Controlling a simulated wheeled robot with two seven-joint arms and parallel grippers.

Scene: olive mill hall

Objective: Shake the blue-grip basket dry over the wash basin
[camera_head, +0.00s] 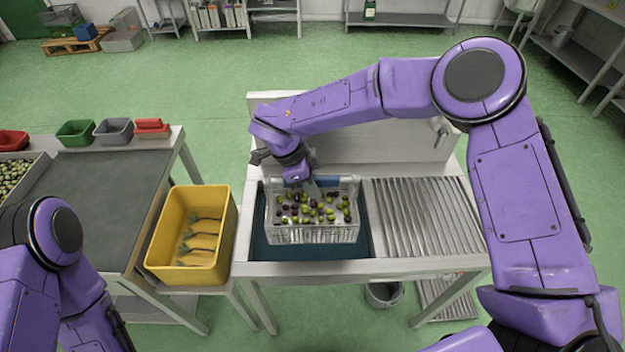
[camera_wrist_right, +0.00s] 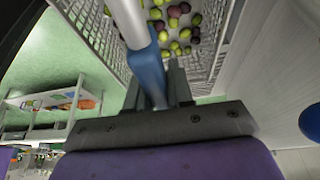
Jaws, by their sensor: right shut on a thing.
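The wire basket (camera_head: 312,234) with a blue grip (camera_head: 336,181) holds several green and dark purple olives. It is over the wash basin (camera_head: 262,243), whose dark inside shows around it; I cannot tell how high it is above the basin floor. My right gripper (camera_head: 312,188) is shut on the blue grip at the basket's back side. In the right wrist view the blue grip (camera_wrist_right: 147,72) runs between the fingers (camera_wrist_right: 165,88), with the basket's mesh (camera_wrist_right: 220,45) and olives beyond. My left gripper is out of view; only part of my left arm shows.
A ribbed drainboard (camera_head: 425,216) adjoins the basin on the right. A yellow crate (camera_head: 158,262) stands on the left. A dark-topped table (camera_head: 105,205) farther left carries red, green and grey bins (camera_head: 113,131). A bucket (camera_head: 384,294) is under the sink.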

